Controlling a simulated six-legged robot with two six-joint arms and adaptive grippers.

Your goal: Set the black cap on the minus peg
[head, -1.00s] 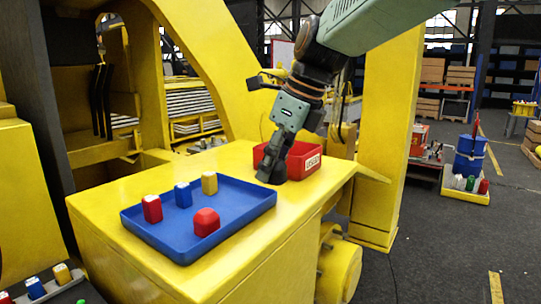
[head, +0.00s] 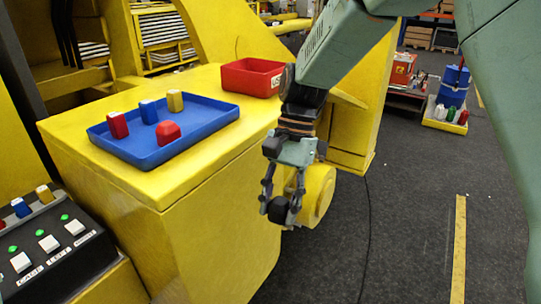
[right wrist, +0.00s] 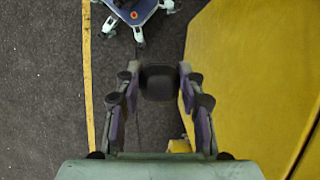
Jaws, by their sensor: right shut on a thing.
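My right gripper (head: 279,207) hangs pointing down beside the right side of the yellow housing, over the dark floor. Its fingers are shut on the black cap (head: 276,210), a small dark rounded piece at the fingertips. In the right wrist view the black cap (right wrist: 159,83) sits between the two fingertips (right wrist: 159,80), with the yellow housing to its right. I cannot make out the minus peg in either view. My left gripper is not in view.
A blue tray (head: 190,143) on the yellow housing (head: 190,178) holds red, blue and yellow pieces and a rounded red piece. A red bin (head: 250,78) stands behind it. A button panel (head: 55,250) is at lower left. A yellow cylinder (head: 318,195) is just behind my gripper.

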